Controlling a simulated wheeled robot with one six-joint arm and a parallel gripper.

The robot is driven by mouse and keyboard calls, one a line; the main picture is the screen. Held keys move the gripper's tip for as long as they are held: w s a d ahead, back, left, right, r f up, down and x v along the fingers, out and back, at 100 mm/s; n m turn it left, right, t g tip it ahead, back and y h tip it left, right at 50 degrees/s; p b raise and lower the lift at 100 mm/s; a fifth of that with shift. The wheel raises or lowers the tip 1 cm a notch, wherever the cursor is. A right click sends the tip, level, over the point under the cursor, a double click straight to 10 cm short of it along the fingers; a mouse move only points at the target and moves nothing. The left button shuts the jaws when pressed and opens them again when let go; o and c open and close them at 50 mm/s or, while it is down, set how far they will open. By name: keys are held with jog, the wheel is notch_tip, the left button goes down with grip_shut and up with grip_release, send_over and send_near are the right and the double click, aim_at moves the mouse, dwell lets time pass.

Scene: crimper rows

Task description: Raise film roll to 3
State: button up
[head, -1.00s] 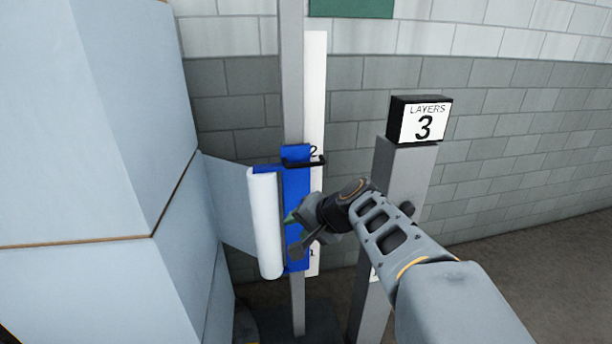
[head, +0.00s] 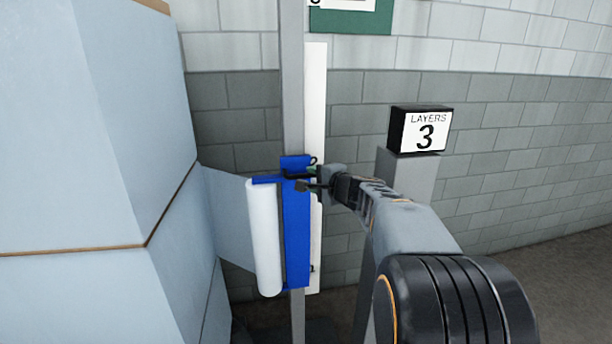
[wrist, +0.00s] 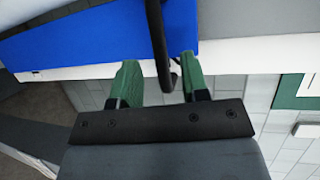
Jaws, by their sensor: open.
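The white film roll (head: 264,238) stands upright on the blue carriage (head: 297,235), which sits on a grey vertical post (head: 291,90). Film stretches from the roll to the wrapped load at left. A black handle on the carriage (wrist: 163,50) passes between the green fingers of my gripper (wrist: 160,80) in the wrist view. The fingers are apart, with gaps beside the handle. In the head view my gripper (head: 318,180) is at the carriage's upper part. A white scale strip (head: 315,110) runs behind the post; most of its numbers are hidden.
A black-and-white sign reading "LAYERS 3" (head: 425,130) tops a grey pedestal (head: 412,178) at right. The large pale wrapped load (head: 90,150) fills the left side. A brick wall (head: 510,120) stands behind, with a green board (head: 352,22) above.

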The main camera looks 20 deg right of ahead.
aim_at(307, 176)
jog(key=shift+x, duration=2.3)
grip_shut()
